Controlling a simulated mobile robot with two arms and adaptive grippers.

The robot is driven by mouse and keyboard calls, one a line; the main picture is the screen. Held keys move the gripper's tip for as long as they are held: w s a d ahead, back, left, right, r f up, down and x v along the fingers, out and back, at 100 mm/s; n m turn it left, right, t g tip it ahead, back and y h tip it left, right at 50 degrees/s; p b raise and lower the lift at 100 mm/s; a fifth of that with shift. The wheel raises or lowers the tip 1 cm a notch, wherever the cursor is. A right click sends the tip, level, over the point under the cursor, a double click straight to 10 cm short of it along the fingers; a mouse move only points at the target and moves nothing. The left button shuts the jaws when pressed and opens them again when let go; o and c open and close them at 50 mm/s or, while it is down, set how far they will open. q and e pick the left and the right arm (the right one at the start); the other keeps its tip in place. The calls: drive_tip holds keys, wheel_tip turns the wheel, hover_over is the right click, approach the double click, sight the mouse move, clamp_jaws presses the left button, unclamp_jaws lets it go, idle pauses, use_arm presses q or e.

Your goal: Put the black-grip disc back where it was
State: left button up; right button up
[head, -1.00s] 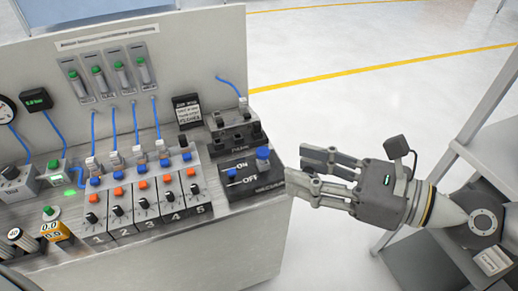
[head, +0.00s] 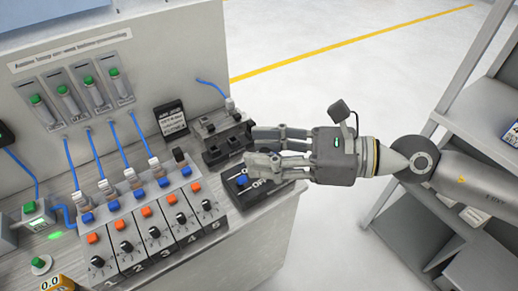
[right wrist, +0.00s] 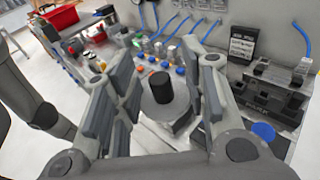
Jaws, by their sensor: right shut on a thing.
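My right gripper (head: 260,150) reaches in from the right over the right end of the bench, beside the black PARK block (head: 226,143) and partly over the ON/OFF block (head: 238,194). The fingers hide the disc in the head view. I cannot tell whether the disc touches anything below. My left gripper is not in view.
A row of numbered modules (head: 150,235) with blue and orange buttons and black switches lies left of the gripper. Blue hoses run up to the back panel (head: 180,55). A grey shelf rack (head: 470,130) stands on the right, with open floor between.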

drive_tip(key=shift+w+d, duration=0.1)
drive_tip(key=shift+d, duration=0.25)
drive_tip(key=w+f, duration=0.2)
drive_tip(key=w, duration=0.2)
drive_tip(key=w+f, duration=0.3)
drive_tip(key=w, duration=0.1)
drive_tip(key=w+f, duration=0.3)
drive_tip(key=w, duration=0.1)
drive_tip(key=shift+w+f+p, duration=0.25)
drive_tip(key=shift+w+p, duration=0.05)
drive_tip(key=shift+p, duration=0.05)
drive_tip(key=shift+w+f, duration=0.35)
drive_tip(key=shift+f, duration=0.1)
drive_tip(key=f, duration=0.2)
drive_tip(key=f+p, duration=0.1)
drive_tip(key=shift+w, duration=0.25)
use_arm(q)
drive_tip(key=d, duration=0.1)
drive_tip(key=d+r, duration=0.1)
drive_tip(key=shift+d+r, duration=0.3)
use_arm(e)
drive_tip(key=shift+d+f, duration=0.1)
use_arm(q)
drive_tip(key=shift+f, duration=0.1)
